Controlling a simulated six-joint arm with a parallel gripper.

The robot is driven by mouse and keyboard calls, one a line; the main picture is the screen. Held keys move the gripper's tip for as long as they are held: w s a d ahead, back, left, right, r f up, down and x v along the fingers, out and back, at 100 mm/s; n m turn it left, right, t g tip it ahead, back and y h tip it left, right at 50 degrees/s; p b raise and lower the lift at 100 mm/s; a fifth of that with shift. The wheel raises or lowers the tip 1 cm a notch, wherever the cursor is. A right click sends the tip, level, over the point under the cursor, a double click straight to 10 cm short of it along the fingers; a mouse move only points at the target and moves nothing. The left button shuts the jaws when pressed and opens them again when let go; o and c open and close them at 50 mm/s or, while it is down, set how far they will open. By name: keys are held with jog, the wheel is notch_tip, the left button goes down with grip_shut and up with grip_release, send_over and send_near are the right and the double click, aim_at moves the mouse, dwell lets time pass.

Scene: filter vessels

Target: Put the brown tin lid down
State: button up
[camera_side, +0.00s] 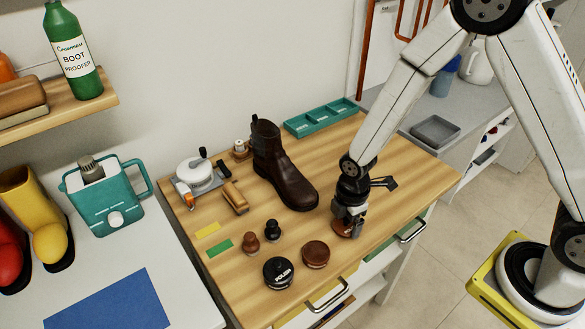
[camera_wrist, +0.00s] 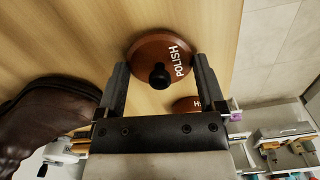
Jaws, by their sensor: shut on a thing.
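My gripper (camera_side: 347,222) points down over the right part of the wooden table, shut on the brown tin lid (camera_side: 342,232). In the wrist view the lid (camera_wrist: 148,48) is a reddish-brown disc with white "POLISH" lettering and a black knob, between the two fingertips (camera_wrist: 161,62). The fingers cover part of the lid in the side view. The lid is at or just above the table top; I cannot tell whether it touches. A round brown tin (camera_side: 316,253) stands to its lower left, apart from it.
A black polish tin (camera_side: 279,272), a brown knobbed brush (camera_side: 250,243) and a black one (camera_side: 272,229) stand to the left. A dark brown boot (camera_side: 283,170) stands behind left. A teal tray (camera_side: 321,117) lies at the back. The table's right edge is close.

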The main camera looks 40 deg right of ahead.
aim_at(352, 224)
jog(key=shift+f, duration=0.2)
jog(key=o, duration=0.9)
jog(key=shift+r, duration=0.1)
jog(key=shift+r, duration=6.05)
jog(key=s+d+m+t, duration=0.1)
jog(key=s+d+m, duration=0.1)
jog(key=m, duration=0.3)
jog(key=s+d+r+m, duration=0.1)
jog(key=s+d+m, duration=0.1)
jog(key=m, duration=0.3)
jog(key=s+d+r+m+t, duration=0.1)
jog(key=s+d+m, duration=0.1)
jog(key=m, duration=0.4)
jog(key=shift+s+d+r+t, duration=0.2)
jog(key=shift+d+t, duration=0.1)
jog(key=shift+d, duration=0.2)
